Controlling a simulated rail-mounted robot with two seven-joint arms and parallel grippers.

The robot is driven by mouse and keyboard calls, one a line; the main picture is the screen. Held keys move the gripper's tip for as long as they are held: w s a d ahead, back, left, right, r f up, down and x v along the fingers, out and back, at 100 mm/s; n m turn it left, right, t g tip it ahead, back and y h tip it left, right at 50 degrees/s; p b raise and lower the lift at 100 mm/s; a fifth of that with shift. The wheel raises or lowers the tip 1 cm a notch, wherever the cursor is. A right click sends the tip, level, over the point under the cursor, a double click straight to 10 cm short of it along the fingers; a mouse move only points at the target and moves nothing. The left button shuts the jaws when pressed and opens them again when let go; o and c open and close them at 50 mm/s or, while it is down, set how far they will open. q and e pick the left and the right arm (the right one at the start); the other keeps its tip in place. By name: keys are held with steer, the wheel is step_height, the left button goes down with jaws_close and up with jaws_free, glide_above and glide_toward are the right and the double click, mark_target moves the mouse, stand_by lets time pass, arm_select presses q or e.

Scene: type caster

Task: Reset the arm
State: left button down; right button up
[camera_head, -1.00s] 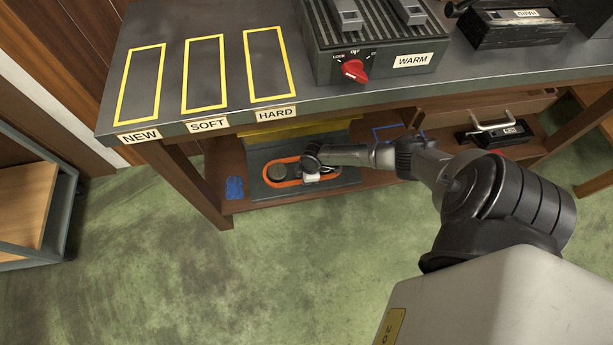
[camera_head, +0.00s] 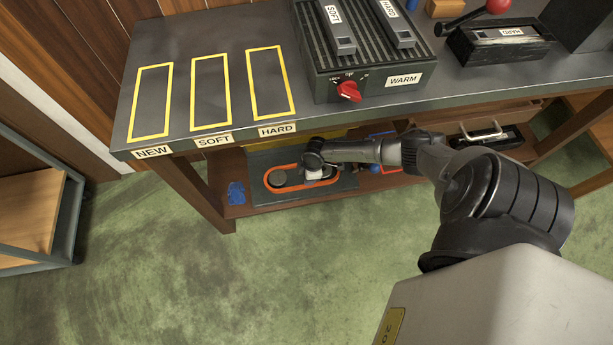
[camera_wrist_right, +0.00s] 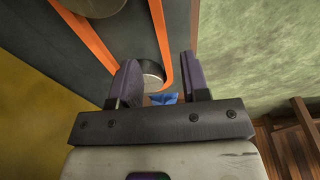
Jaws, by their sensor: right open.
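My right arm (camera_head: 430,160) reaches from the right to the bench's lower shelf. Its gripper (camera_wrist_right: 159,62) is open in the right wrist view, with its two dark fingers apart over a dark plate (camera_wrist_right: 176,20) that carries an orange oval band (camera_wrist_right: 160,35). A round metal piece (camera_wrist_right: 153,75) shows between and beyond the fingers; I see no grip on it. In the head view the orange band (camera_head: 272,187) lies just left of and below the wrist, and the fingers are too small to make out. My left gripper is not in view.
The workbench top (camera_head: 215,65) is above the arm, with yellow outlines marked NEW, SOFT and HARD. A ribbed warmer (camera_head: 385,60) with a red knob (camera_head: 348,91) stands on it. A blue patch (camera_head: 236,193) is on the shelf. The green floor (camera_head: 250,290) in front is open.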

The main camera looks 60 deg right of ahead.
steer(key=shift+s+d+r+p, duration=0.1)
steer(key=shift+s+r+p, duration=0.1)
steer(key=shift+r+p, duration=0.8)
steer(key=shift+s+d+r+p, duration=0.15)
steer(key=shift+r+p, duration=0.25)
steer(key=shift+r, duration=1.2)
steer(key=s+a+r+m+y+p, duration=0.1)
steer(key=s+a+r+p, duration=0.4)
steer(key=a+r+p, duration=0.5)
steer(key=s+a+r+p, duration=0.4)
steer(key=a+r+p, duration=0.3)
steer(key=a+r, duration=0.8)
steer(key=s+d+r+m+t+h+p, duration=0.1)
steer(key=s+r+m+p, duration=0.25)
steer(key=r, duration=0.65)
steer(key=s+r+m+t+h+p, duration=0.1)
steer(key=s+r+m+p, duration=0.2)
steer(key=r, duration=0.6)
step_height(320, 180, up, 37)
steer(key=n+p, duration=0.1)
steer(key=p, duration=3.7)
steer(key=shift+w+f+n, duration=0.15)
steer(key=shift+w+n, duration=0.1)
steer(key=shift+n, duration=0.1)
